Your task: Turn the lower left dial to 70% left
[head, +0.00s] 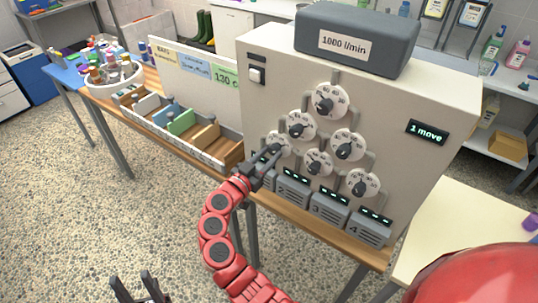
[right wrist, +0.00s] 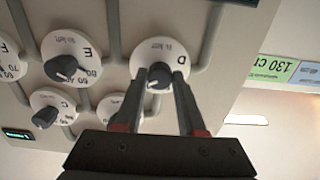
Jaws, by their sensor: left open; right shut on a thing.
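The lower left dial (head: 280,137) is a round white dial with a dark knob on the front of the beige cabinet. In the right wrist view it carries the letter D (right wrist: 178,57) and small print about "% left"; its scale is mostly hidden and I cannot read its setting. My right gripper (head: 268,157), on the red arm, reaches it. Its two dark fingers (right wrist: 159,80) are shut on the dial's knob (right wrist: 158,84). My left gripper (head: 140,287) is open and empty at the bottom of the head view, low over the floor.
Several similar dials surround it, including one marked E (right wrist: 70,58) and one above (head: 301,126). Grey numbered units (head: 330,208) with displays sit below. A display (head: 427,132) reads "1 move". A divided crate (head: 180,125) stands left on the bench.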

